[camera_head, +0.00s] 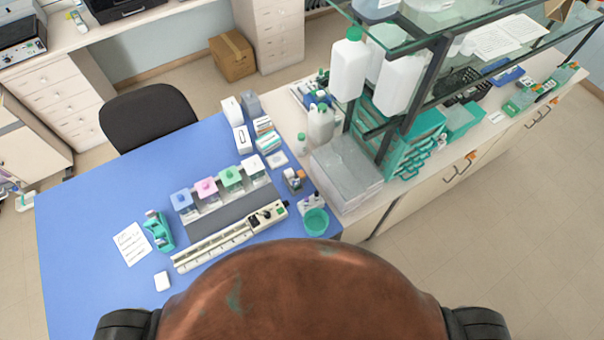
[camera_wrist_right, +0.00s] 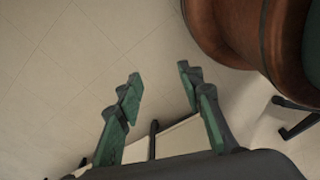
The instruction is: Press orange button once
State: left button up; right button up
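I cannot make out an orange button for certain. A long white device (camera_head: 218,246) lies on the blue table, with a black control panel (camera_head: 262,216) at its right end; the panel's small buttons are too small to tell apart. A small item with an orange-brown part (camera_head: 294,180) stands behind the panel. My right gripper (camera_wrist_right: 158,75) is open and empty in the right wrist view, with bare floor between and beyond its fingers. It is away from the device and does not show in the head view. My left gripper is in neither view.
Jars with blue (camera_head: 183,200), pink (camera_head: 206,188), green (camera_head: 231,176) and white lids stand behind the device. A teal dispenser (camera_head: 159,230) and paper (camera_head: 132,243) lie left; a teal bowl (camera_head: 315,222) sits right. The blue table's (camera_head: 85,220) left part is mostly clear.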

jog(key=shift+d, duration=0.1)
grip_shut()
jog(key=shift+a, duration=0.35)
jog(key=shift+d, duration=0.35)
dwell(0.6)
